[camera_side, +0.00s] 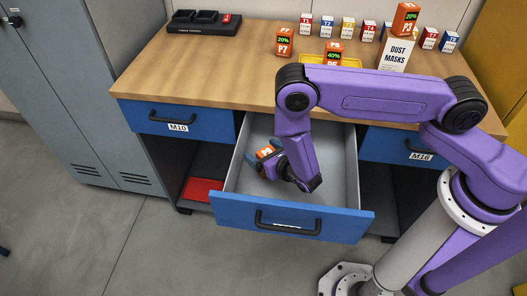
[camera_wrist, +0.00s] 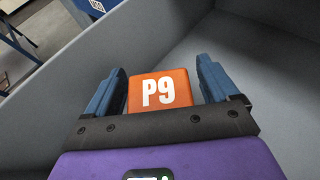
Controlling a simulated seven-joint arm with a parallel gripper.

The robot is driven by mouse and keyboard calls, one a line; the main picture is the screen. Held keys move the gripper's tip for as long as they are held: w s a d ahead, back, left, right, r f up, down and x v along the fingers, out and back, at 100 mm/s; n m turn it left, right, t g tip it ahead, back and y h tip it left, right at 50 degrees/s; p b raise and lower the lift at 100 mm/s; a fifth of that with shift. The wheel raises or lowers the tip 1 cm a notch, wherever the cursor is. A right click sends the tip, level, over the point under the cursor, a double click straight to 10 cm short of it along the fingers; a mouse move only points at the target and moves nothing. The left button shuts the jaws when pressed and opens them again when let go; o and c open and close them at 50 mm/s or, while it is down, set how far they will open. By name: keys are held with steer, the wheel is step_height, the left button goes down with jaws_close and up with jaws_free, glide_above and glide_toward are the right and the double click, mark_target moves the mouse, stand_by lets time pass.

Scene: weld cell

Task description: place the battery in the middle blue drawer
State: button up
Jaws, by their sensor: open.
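The middle blue drawer (camera_side: 232,213) is pulled out, and its grey inside is bare apart from the battery and my gripper. The orange battery P9 (camera_side: 265,153) is inside the drawer toward its back left, tilted in the side view. My gripper (camera_side: 262,158) reaches down into the drawer around it. In the wrist view, the battery (camera_wrist: 158,91) lies between the two blue fingers of my gripper (camera_wrist: 160,76), with a gap on each side. The fingers are open. I cannot tell whether the battery touches the drawer floor, as its lower part is hidden.
On the wooden bench top (camera_side: 210,70) stand batteries P7 (camera_side: 284,42) and P6 (camera_side: 334,53), a dust masks box (camera_side: 396,55) with another battery (camera_side: 405,20) on top, and a black charger (camera_side: 204,22). Drawers M10 (camera_side: 160,117) and M16 (camera_side: 400,146) are shut.

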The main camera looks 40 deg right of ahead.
steer(key=shift+r, duration=0.1)
steer(key=shift+s+r, duration=0.1)
steer(key=shift+s, duration=0.1)
steer(key=v, duration=0.7)
steer(key=s+d+r+m+g+h, duration=0.2)
steer(key=d+r+m+g+h, duration=0.2)
steer(key=d+r+m+h, duration=0.8)
steer(key=s+d+r+m+g+y, duration=0.1)
steer(key=s+r+m+g+y, duration=0.3)
steer(key=s, duration=0.6)
steer(key=s+d+r+m+g+y, duration=0.1)
steer(key=s+r+m+g+y, duration=0.4)
steer(key=s, duration=0.6)
step_height(320, 180, up, 3)
steer(key=m+y, duration=0.2)
steer(key=y, duration=0.1)
steer(key=shift+r, duration=0.2)
